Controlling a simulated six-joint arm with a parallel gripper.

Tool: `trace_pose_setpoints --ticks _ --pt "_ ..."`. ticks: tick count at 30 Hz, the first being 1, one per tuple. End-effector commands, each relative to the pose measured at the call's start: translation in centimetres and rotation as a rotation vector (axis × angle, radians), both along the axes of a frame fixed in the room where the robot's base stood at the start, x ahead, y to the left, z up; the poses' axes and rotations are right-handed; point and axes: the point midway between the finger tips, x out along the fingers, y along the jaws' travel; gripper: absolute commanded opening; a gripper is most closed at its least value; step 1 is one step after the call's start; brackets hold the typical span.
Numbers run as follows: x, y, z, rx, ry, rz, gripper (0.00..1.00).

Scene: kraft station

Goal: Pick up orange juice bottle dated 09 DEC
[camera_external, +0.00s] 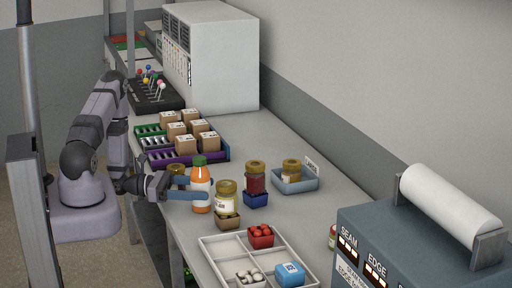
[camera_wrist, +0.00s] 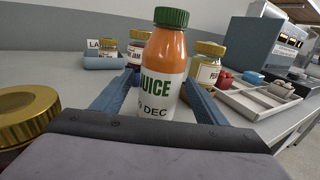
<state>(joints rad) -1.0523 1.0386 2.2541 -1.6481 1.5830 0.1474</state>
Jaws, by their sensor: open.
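The orange juice bottle (camera_external: 200,187) has a green cap and a white label, and stands upright on the bench. In the wrist view the bottle (camera_wrist: 160,65) shows "JUICE" and a date ending in "DEC"; the day is partly cut off and looks like a 9. My gripper (camera_external: 190,196) is level with the bottle's lower half. In the wrist view its blue fingers (camera_wrist: 158,98) are open, one on each side of the bottle. I cannot tell whether either finger touches it. The bottle's base is hidden behind my gripper body in that view.
Gold-lidded jars stand close by: one in a brown holder (camera_external: 227,203), one in a blue holder (camera_external: 256,184), one in a labelled blue tray (camera_external: 296,186). Another jar (camera_wrist: 28,112) is close at left. A divided tray (camera_external: 222,252) holds small containers; boxes (camera_external: 186,143) stand behind.

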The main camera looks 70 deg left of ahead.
Motion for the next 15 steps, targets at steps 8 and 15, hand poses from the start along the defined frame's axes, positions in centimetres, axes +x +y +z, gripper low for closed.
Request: trace_pose_setpoints --ticks 8,15 --pt "0.33 -0.11 -0.04 0.001 0.0 0.001 0.67" --pt "0.32 -0.1 -0.04 0.001 0.0 0.001 0.19"
